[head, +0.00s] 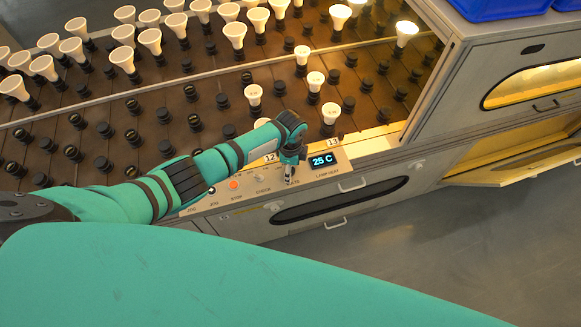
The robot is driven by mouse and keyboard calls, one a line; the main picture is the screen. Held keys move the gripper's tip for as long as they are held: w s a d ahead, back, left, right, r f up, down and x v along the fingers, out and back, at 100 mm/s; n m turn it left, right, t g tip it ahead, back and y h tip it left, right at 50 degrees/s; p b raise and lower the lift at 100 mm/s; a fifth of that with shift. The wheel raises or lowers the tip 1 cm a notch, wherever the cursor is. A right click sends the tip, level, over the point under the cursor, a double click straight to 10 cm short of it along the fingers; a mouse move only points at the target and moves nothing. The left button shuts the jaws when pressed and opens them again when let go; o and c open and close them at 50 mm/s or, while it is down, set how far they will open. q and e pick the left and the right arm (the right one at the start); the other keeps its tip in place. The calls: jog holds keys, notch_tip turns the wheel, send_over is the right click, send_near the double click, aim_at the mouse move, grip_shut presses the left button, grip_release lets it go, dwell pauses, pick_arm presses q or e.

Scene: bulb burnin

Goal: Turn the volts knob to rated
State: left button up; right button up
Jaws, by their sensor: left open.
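My left gripper (289,178) is open and points down at the control panel (222,196) on the front edge of the bench. It is between a small round control marked CHECK and the lit display (322,160), which reads 25 C. A partly covered label lies just below its fingertips. The volts knob is hidden by the gripper or too small to make out, so its setting and any contact with it cannot be told. My right gripper is not in view.
An orange button (234,184) marked STOP sits left of the gripper. Sockets with several bulbs (253,93) fill the bench behind the panel. A drawer handle (335,224) juts out below. A cabinet (490,55) stands at right, with an open lower door (510,176).

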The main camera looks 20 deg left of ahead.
pick_arm(q)
grip_shut()
jog(key=shift+n, duration=0.3)
jog(key=n+p, duration=0.1)
jog(key=n, duration=0.3)
jog(key=shift+r+p, duration=0.1)
jog(key=shift+p, duration=0.25)
jog(key=shift+w+n+p, duration=0.1)
jog(key=shift+n+p, duration=0.3)
jog(key=shift+n, duration=1.2)
grip_release()
